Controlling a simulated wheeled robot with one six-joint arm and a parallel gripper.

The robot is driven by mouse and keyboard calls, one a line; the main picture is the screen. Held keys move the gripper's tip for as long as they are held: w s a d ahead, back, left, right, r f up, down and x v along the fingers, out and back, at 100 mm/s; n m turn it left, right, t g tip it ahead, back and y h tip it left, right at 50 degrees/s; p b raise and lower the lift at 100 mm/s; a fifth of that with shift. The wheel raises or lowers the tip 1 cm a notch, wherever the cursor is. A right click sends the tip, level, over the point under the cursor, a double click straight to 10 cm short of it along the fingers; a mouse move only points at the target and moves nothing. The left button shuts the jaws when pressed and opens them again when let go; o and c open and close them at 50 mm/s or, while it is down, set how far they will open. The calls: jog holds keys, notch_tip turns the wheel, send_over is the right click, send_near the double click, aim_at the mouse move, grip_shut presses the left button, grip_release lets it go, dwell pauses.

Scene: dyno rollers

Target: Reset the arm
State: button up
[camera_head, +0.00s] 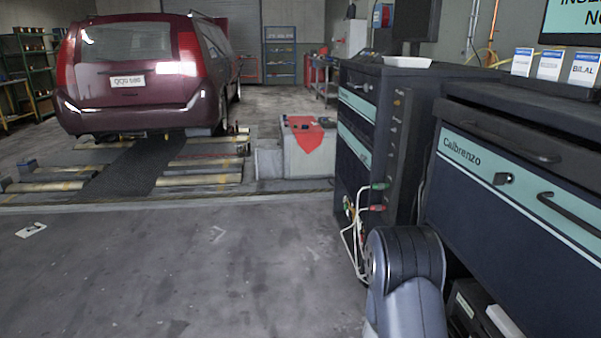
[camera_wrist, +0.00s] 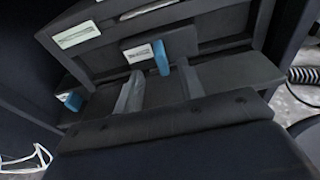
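My arm (camera_head: 405,275) rises at the bottom right of the head view, close to the front of the dark workshop cabinets. My gripper is outside the head view. In the wrist view my gripper (camera_wrist: 158,76) shows two grey fingers standing apart, with nothing seen held between them. Beyond the fingers are dark units with pale labels (camera_wrist: 78,35) and blue parts (camera_wrist: 161,57). Whether the fingers touch these units cannot be told.
The teal-striped Calbrenzo cabinet (camera_head: 515,180) and a dark console (camera_head: 385,130) with plugged cables (camera_head: 354,235) stand close at right. A maroon car (camera_head: 130,75) is on the rollers (camera_head: 200,180) at back left. The grey floor (camera_head: 180,260) at left is mostly clear.

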jog(key=p+v, duration=0.1)
jog(key=v, duration=0.6)
jog(key=b+x, duration=0.2)
jog(key=x, duration=0.8)
jog(key=shift+d+f, duration=0.1)
jog(key=shift+d, duration=0.8)
